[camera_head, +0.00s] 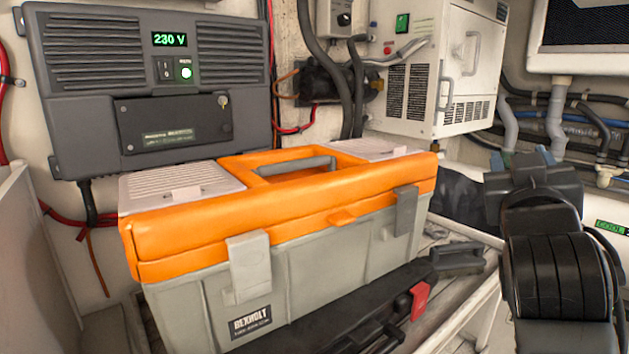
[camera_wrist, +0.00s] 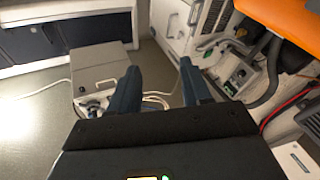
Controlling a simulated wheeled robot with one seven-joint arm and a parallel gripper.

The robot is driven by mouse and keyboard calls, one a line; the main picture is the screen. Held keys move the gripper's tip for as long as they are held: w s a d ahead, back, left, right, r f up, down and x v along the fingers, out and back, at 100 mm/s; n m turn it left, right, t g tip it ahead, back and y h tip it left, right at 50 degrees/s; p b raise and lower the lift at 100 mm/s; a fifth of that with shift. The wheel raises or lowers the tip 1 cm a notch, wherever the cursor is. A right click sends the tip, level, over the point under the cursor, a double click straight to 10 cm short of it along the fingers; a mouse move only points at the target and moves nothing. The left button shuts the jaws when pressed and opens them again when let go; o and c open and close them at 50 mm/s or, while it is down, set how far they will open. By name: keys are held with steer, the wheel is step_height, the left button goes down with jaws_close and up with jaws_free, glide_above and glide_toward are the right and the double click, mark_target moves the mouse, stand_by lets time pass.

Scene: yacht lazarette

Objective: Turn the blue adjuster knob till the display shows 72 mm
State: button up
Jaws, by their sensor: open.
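I cannot make out a blue adjuster knob or a display reading in mm in either view. My gripper (camera_head: 522,160) is at the right of the head view, beyond the arm's black links. In the wrist view my gripper (camera_wrist: 161,76) has its two dark blue fingers apart, with nothing held between them. Beyond the fingers are the floor and a loop of pale cable.
An orange-lidded grey toolbox (camera_head: 330,258) fills the middle. Behind it are a dark grey unit (camera_head: 75,80) showing 230 V, a small control box with a black knob (camera_head: 344,19) and a white cabinet (camera_head: 462,70). A grey box (camera_wrist: 100,72) stands on the floor.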

steer(key=s+a+f+n+g+y, duration=0.15)
steer(key=s+f+y, duration=0.25)
steer(key=s+f, duration=0.75)
steer(key=s+a+f+n+t+y, duration=0.1)
steer(key=s+a+f+n+y, duration=0.2)
steer(key=s+f, duration=0.8)
steer(key=s+a+f+m+g+y, duration=0.1)
steer(key=s+f, duration=0.1)
steer(key=s, duration=0.9)
steer(key=s+a+f+m+g, duration=0.1)
steer(key=s+f+g, duration=0.1)
steer(key=s, duration=1)
steer(key=shift+a+f+m+y, duration=0.2)
steer(key=shift+f+m+y, duration=0.2)
steer(key=shift+f, duration=0.45)
steer(key=shift+c, duration=0.2)
